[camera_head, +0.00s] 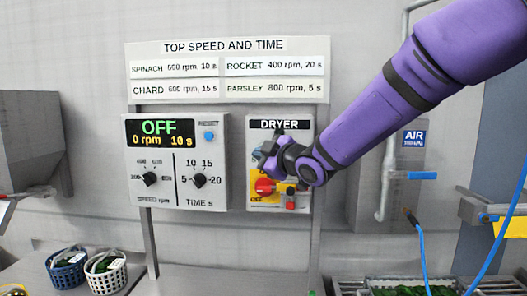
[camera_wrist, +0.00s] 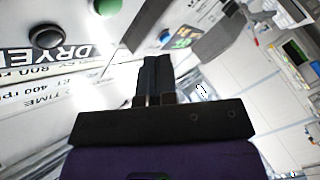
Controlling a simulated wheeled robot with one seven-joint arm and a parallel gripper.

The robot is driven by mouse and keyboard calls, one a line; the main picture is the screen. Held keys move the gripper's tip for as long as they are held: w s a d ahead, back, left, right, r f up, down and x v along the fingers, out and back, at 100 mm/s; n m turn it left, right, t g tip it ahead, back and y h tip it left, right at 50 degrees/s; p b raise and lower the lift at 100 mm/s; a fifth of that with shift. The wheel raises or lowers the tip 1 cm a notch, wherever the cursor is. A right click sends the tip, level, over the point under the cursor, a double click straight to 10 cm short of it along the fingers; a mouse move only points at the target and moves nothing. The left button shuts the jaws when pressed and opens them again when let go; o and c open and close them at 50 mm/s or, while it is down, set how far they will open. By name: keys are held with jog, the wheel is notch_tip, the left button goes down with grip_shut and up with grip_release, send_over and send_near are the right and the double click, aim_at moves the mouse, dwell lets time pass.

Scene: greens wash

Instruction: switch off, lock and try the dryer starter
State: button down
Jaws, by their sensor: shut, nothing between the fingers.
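The dryer starter (camera_head: 306,136) is a grey wall box labelled DRYER. On its lower part a red rotary handle (camera_head: 264,187) sits on a yellow plate, with OFF lettering at its lower left. A small red item (camera_head: 291,204) is right of the handle; I cannot tell if it is a padlock. My gripper (camera_head: 266,153) is in front of the starter's upper part, above the handle, and hides part of the face. In the wrist view its fingers (camera_wrist: 153,62) are shut and empty. That view also shows a green button (camera_wrist: 107,7) and a black button (camera_wrist: 46,36).
Left of the starter, a control box (camera_head: 181,160) shows OFF, 0 rpm, 10 s, with two black knobs and a blue reset button. A speed-and-time sign (camera_head: 228,78) hangs above. Two baskets (camera_head: 105,272) of greens stand at lower left. An air pipe (camera_head: 390,165) runs at right.

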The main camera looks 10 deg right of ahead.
jog(key=shift+w+d, duration=0.25)
jog(key=shift+w, duration=0.85)
jog(key=shift+w+d, duration=0.25)
jog(key=shift+w, duration=0.85)
jog(key=shift+w, duration=0.2)
jog(key=shift+w, duration=0.2)
dwell(0.3)
jog(key=shift+w+d, duration=0.15)
jog(key=shift+w, duration=0.3)
dwell(0.8)
jog(key=shift+s, duration=0.85)
jog(key=s, duration=0.2)
jog(key=s+a, duration=0.1)
jog(key=s, duration=0.2)
jog(key=shift+a, duration=0.15)
dwell(0.3)
